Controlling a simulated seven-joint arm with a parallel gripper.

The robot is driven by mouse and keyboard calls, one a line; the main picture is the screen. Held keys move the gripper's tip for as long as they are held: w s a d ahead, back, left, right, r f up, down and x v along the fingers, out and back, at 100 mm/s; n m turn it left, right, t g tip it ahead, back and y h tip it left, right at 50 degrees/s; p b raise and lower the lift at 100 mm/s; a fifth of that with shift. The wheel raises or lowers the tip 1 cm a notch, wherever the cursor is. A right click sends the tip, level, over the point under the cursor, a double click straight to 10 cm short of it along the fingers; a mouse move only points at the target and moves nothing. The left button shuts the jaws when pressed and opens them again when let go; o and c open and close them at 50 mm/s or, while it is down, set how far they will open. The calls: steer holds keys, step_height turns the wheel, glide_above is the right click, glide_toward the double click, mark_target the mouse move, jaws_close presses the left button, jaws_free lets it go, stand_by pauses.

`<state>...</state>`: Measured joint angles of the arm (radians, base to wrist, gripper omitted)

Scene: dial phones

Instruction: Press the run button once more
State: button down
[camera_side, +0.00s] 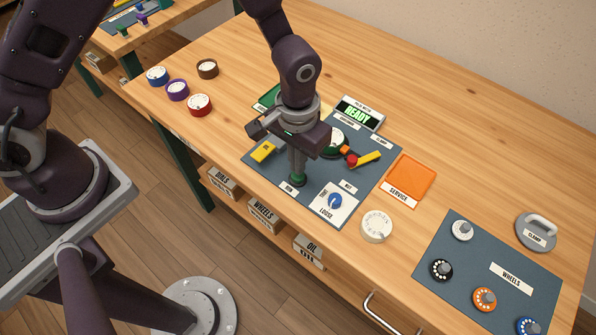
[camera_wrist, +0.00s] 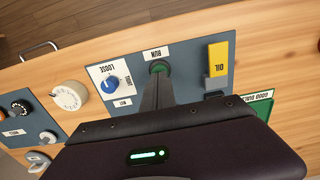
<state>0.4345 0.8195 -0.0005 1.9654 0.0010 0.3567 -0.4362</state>
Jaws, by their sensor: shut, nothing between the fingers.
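The green run button (camera_side: 298,180) sits on the dark blue panel (camera_side: 260,172) near its front edge, beside a RUN label (camera_side: 289,189). My gripper (camera_side: 298,174) is shut and empty, pointing down, with its fingertips at or just above the button. I cannot tell whether they press it. In the wrist view the green button (camera_wrist: 160,68) shows at the tips of my gripper (camera_wrist: 158,76), partly covered by them. The display (camera_side: 358,113) at the panel's back reads READY in green.
A blue LOOSE/TIGHT knob (camera_side: 335,200), a yellow OIL piece (camera_side: 263,151) and a yellow-handled lever (camera_side: 366,159) stand close by on the panel. A cream dial (camera_side: 377,227) and an orange SERVICE tray (camera_side: 415,175) lie to the right. Several dials lie at left.

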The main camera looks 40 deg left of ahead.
steer(key=shift+f, duration=1.05)
stand_by(0.4)
step_height(320, 180, up, 13)
stand_by(0.8)
